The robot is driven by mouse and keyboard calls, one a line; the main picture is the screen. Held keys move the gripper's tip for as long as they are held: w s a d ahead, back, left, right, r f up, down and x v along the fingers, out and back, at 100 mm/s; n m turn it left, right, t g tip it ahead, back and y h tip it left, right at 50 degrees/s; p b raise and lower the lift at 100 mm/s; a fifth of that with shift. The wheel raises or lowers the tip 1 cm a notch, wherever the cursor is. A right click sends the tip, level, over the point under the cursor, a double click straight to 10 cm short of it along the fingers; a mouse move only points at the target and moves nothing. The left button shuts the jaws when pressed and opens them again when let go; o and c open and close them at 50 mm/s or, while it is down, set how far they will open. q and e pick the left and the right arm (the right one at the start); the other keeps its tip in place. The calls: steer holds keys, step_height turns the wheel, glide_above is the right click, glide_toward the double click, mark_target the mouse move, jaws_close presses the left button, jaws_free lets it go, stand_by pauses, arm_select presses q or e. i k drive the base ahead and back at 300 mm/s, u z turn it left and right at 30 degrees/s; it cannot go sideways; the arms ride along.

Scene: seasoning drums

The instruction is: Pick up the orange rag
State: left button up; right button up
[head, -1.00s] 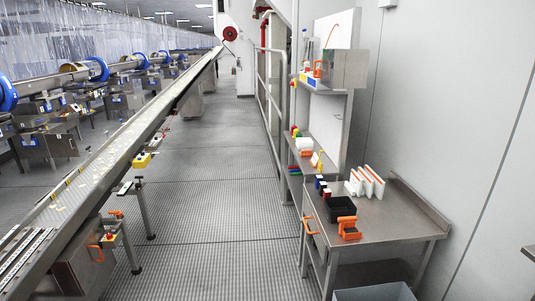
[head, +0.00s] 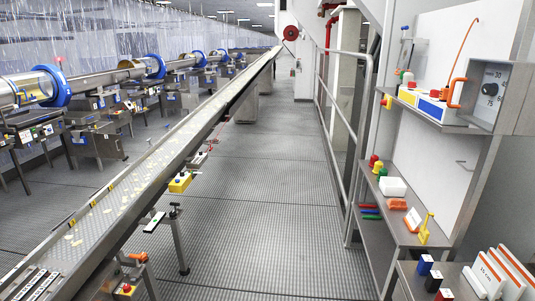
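A small flat orange piece (head: 397,205), which looks like a folded rag, lies on the middle shelf at the right. It is in front of a white block (head: 393,187) and left of a white-and-orange card (head: 412,219). It is too small to be sure that it is cloth. Neither of my grippers is in view.
A steel table (head: 449,277) at the lower right holds small coloured boxes (head: 425,265) and upright white panels (head: 490,275). A long conveyor (head: 150,165) runs along the left. The grated aisle (head: 255,210) is clear.

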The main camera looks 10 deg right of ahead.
mark_target(395, 203)
steer(key=z, duration=0.05)
steer(key=i, duration=2)
steer(key=z, duration=1.1)
steer(key=i, duration=1.35)
steer(key=z, duration=1.05)
